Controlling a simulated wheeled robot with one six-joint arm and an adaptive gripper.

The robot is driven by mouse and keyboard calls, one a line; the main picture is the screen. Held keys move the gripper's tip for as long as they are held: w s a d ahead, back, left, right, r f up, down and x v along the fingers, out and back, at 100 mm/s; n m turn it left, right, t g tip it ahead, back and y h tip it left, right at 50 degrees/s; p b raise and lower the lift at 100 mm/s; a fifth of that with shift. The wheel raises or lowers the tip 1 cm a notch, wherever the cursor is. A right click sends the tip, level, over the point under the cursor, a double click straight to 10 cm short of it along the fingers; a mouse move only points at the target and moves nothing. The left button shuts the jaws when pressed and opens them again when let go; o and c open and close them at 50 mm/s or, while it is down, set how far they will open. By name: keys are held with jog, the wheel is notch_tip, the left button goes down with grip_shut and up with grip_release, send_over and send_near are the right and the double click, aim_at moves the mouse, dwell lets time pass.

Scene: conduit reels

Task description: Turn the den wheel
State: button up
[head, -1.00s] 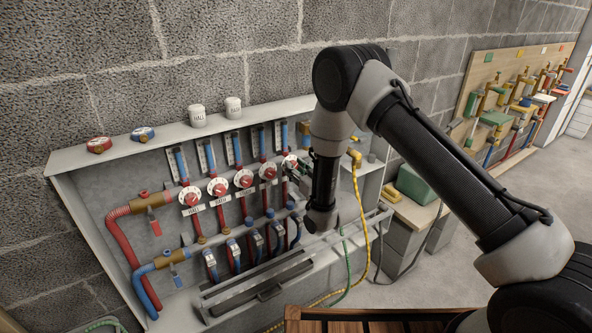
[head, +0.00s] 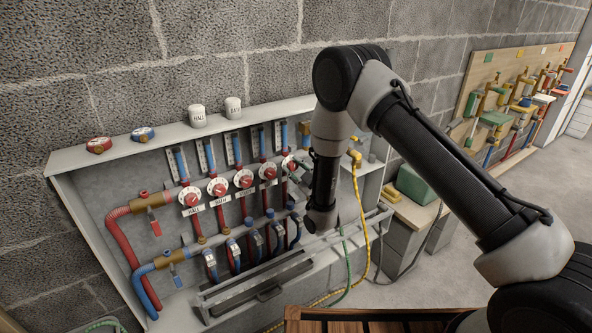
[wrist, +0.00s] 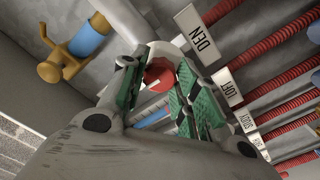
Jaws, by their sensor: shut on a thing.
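The den wheel (wrist: 158,74) is a red knob on a white round collar, next to a white plate marked DEN (wrist: 203,38) in the wrist view. My gripper (wrist: 156,76) has its green-padded fingers on both sides of the knob, shut on it. In the head view the same wheel (head: 289,162) is the rightmost in the row, partly hidden behind my gripper and wrist.
Several more red wheels (head: 218,187) with name plates run leftward along the manifold in the grey cabinet (head: 85,215). A brass fitting with a blue band (wrist: 88,42) lies close to the left finger. A yellow hose (head: 361,215) hangs right of my wrist.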

jog(key=shift+n, duration=0.4)
jog(key=o, duration=1)
jog(key=shift+s+d, duration=0.1)
jog(key=v, duration=1.1)
jog(key=shift+s+d, duration=0.2)
jog(key=shift+s, duration=0.1)
